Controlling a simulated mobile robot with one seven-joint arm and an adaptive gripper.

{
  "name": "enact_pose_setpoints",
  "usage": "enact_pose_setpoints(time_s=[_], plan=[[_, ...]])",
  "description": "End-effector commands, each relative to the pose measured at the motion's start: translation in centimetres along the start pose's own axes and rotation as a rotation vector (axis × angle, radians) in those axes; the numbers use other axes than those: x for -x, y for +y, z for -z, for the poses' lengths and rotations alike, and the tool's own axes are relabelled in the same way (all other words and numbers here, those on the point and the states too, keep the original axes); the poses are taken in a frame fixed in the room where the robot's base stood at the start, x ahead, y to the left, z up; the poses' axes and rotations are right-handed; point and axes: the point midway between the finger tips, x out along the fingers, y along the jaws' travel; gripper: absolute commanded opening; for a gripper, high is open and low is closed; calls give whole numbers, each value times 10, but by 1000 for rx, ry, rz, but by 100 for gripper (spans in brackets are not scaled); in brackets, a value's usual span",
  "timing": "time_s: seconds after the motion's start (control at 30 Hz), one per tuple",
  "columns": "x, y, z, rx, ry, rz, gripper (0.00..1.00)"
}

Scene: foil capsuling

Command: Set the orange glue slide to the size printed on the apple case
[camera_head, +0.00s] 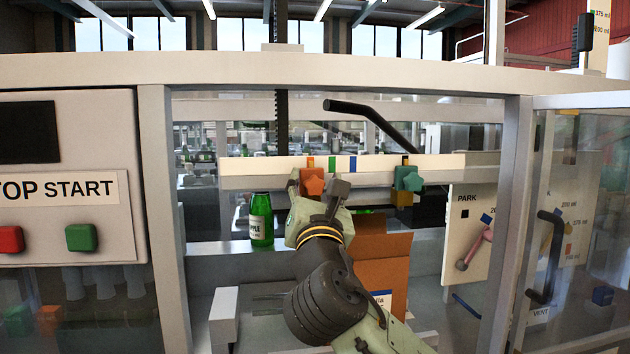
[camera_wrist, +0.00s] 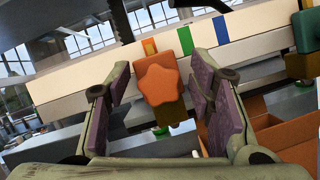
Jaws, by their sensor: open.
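The orange glue slide (camera_head: 312,181), with a star-shaped knob, hangs on a pale rail (camera_head: 262,182) directly under the rail's orange mark. Green and blue marks lie to its right. In the wrist view the orange slide (camera_wrist: 160,80) sits between the fingers of my gripper (camera_wrist: 157,86). My gripper (camera_head: 317,192) is open, one finger on each side of the knob, with gaps visible. An open brown case (camera_head: 383,250) stands behind my arm. Its label is mostly hidden, so I cannot read a size or tell whether it is the apple case.
A green slide (camera_head: 408,178) hangs farther right on the rail. A green bottle with an apple label (camera_head: 261,220) stands left of my gripper. A PARK panel (camera_head: 474,235) with a pink lever and an open glass door (camera_head: 580,220) are at the right. START and STOP buttons are at the left.

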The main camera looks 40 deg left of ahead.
Motion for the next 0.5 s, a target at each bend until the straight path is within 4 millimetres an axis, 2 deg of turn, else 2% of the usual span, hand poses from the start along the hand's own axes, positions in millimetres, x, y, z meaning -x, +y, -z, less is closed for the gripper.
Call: enact_pose_setpoints(time_s=[0.23,0.5], plan=[[-1,0,0,0,0,0,49],[0,0,0,-1,0,0,31]])
